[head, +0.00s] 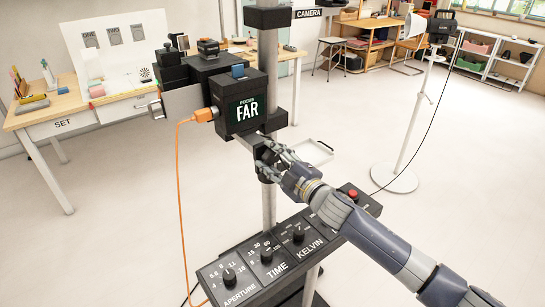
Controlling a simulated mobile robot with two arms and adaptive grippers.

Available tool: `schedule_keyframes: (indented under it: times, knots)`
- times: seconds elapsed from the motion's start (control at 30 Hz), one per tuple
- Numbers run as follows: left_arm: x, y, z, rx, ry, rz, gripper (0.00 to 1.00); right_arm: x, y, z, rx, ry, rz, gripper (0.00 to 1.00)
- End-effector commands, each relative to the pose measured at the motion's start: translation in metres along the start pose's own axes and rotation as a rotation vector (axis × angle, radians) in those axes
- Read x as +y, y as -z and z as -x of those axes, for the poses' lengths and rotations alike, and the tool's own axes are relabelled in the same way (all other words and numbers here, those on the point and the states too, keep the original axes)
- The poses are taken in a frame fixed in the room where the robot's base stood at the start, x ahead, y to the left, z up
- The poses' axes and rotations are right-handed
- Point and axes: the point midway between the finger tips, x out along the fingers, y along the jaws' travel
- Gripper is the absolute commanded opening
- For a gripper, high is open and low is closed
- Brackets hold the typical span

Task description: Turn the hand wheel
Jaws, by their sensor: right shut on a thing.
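The black hand wheel (264,154) is on the side of the grey vertical column, below the camera body. It is partly hidden by my right gripper (271,155), whose fingers are shut on it. My right arm comes in from the lower right. Above the wheel, the dark camera box (262,86) carries a screen (247,109) that reads "FOCUS FAR". My left gripper is not in the head view.
Below the wheel, a black control panel (253,267) has knobs marked APERTURE, TIME and KELVIN, and a red button (353,194). An orange cable (179,200) hangs on the left. A table (47,116) stands at left, a lamp stand (404,150) at right.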

Motion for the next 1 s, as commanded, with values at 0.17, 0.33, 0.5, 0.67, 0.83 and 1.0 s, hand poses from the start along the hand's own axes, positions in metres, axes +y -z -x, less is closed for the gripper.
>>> schedule_keyframes:
  times: [0.17,0.33,0.5,0.67,0.83,1.0]
  knots:
    - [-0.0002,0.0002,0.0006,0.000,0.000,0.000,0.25,-0.0006,-0.0009,0.0001,-0.002,0.001,0.039,0.17]
    - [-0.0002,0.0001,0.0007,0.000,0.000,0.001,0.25,-0.0008,-0.0009,0.0001,-0.002,0.001,0.049,0.17]
    - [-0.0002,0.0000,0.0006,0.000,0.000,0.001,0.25,-0.0008,-0.0009,0.0001,-0.002,0.001,0.048,0.17]
    - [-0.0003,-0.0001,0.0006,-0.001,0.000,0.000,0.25,-0.0008,-0.0008,0.0001,-0.002,0.001,0.048,0.48]
    - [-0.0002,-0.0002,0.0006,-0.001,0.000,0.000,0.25,-0.0006,-0.0006,0.0001,-0.001,0.001,0.047,0.62]
    - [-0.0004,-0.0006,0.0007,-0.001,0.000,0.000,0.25,-0.0004,-0.0003,0.0001,-0.001,0.000,0.047,0.62]
